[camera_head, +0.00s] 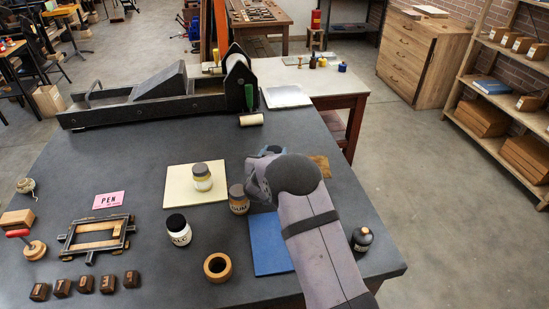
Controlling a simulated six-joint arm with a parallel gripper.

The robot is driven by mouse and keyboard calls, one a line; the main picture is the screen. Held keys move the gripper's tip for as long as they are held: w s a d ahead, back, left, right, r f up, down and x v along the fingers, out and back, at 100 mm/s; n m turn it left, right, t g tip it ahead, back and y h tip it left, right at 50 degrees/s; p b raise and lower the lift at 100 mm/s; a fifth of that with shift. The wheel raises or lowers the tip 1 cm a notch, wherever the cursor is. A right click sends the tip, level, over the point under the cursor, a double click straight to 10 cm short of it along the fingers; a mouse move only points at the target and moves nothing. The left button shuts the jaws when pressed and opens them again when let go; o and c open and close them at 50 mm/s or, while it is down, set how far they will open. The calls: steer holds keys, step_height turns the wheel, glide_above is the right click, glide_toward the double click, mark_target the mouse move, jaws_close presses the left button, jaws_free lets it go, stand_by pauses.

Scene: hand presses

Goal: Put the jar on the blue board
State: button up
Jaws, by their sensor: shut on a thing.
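A jar with a brown lid and a label reading "GUM" (238,203) is at my gripper (250,188). My gripper is shut on this jar, though the arm hides part of the grip. The blue board (267,246) lies flat on the dark table, just below and right of the jar in the picture. My arm covers the board's right part. I cannot tell whether the jar touches the table. Another jar, with a dark lid and yellowish contents (202,179), stands on a cream board (178,188). A white-labelled jar with a black lid (179,232) stands on the table.
A small frame (97,236), a pink "PEN" card (109,200) and several dark blocks (85,285) are at left. A long press (160,95) spans the back.

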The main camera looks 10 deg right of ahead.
step_height(320, 180, up, 8)
steer(key=shift+r+b, duration=0.25)
steer(key=shift+b, duration=0.4)
steer(key=shift+a+r, duration=0.1)
steer(key=shift+a, duration=0.2)
steer(key=s+a+r+n+t+y+p, duration=0.1)
steer(key=a+r+y+p, duration=0.15)
steer(key=a, duration=0.45)
steer(key=s+a+r+n+y+p, duration=0.1)
steer(key=a+r, duration=0.3)
steer(key=a, duration=0.4)
steer(key=s+a+f+n+y+p, duration=0.1)
steer(key=s+a+n+p, duration=0.1)
steer(key=s+a, duration=0.4)
steer(key=s+d+f+m+g+h, duration=0.1)
steer(key=s+d+f+m+h, duration=0.25)
steer(key=s+d, duration=0.35)
steer(key=s+d+f+m+g+h, duration=0.1)
steer(key=s+d+f+m+h, duration=0.1)
steer(key=s+d+f, duration=0.5)
steer(key=s+d+r+m+g+h, duration=0.2)
steer(key=s+d+r+m+h, duration=0.2)
steer(key=s+d+r, duration=0.2)
steer(key=shift+n, duration=0.25)
steer(key=shift+s+a+f+p, duration=0.1)
steer(key=shift+f+p, duration=0.35)
steer(key=shift+f, duration=2.05)
steer(key=shift+a+f+p, duration=0.1)
steer(key=shift+f+p, duration=0.35)
steer(key=shift+f, duration=2.05)
